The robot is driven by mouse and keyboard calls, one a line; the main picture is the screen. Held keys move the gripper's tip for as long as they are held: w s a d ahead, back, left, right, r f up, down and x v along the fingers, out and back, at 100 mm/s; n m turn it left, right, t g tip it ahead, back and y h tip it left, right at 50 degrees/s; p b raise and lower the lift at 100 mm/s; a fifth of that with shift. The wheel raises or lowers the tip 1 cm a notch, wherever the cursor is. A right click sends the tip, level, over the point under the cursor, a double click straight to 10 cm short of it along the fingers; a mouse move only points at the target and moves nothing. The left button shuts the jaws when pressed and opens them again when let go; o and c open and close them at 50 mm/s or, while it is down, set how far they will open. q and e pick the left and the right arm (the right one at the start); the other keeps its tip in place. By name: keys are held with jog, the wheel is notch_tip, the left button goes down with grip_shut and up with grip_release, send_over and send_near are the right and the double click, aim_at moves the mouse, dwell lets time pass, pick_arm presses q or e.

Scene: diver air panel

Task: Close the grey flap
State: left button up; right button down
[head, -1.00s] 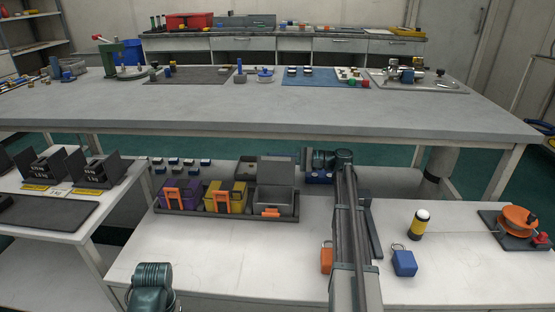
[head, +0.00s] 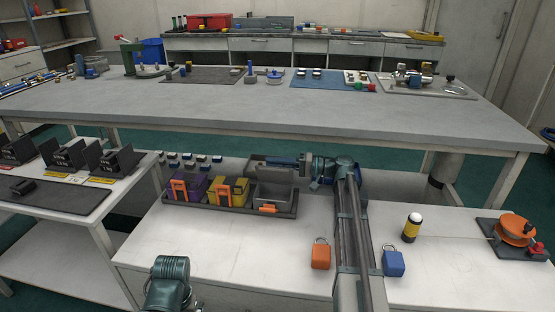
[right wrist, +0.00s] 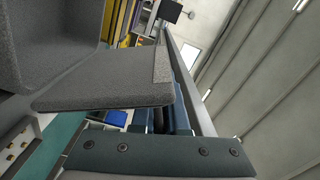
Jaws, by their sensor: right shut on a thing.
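The grey box (head: 266,196) stands at the right end of a dark tray, with an orange latch (head: 268,208) at its front. Its grey flap (head: 275,176) shows just below my right gripper (head: 283,162), whose dark blue fingers reach in from the right. In the right wrist view the grey flap (right wrist: 110,88) is close and large, its edge against the fingers. My right gripper is shut on the flap; the exact grip is partly hidden. The flap's angle is hard to tell in the head view. My left gripper is not in view; only a teal part of that arm shows.
A purple box (head: 188,188) and a yellow box (head: 230,190) stand left of the grey box in the same tray (head: 232,211). An orange padlock (head: 320,257), a blue padlock (head: 393,263) and a yellow-black cylinder (head: 412,227) stand on the white bench.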

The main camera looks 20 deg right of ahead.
aim_at(272, 175)
jog(key=s+n, duration=0.1)
jog(key=s+a+n, duration=0.1)
jog(key=n, duration=0.1)
jog(key=shift+a+f+b, duration=0.15)
jog(key=shift+f+b, duration=0.15)
jog(key=shift+f, duration=0.1)
jog(key=s+n, duration=0.1)
jog(key=a+f+n+b, duration=0.1)
jog(key=shift+s+n, duration=0.3)
jog(key=shift+s, duration=0.05)
jog(key=shift+s+a+f+n+b, duration=0.35)
jog(key=shift+s+f+n+b, duration=0.3)
jog(key=shift+n, duration=0.35)
jog(key=shift+s+a+f+n+b, duration=0.35)
jog(key=shift+f+n+b, duration=0.4)
jog(key=shift+n, duration=0.25)
jog(key=shift+s+f, duration=0.1)
jog(key=c, duration=0.9)
grip_release()
jog(key=shift+d, duration=0.1)
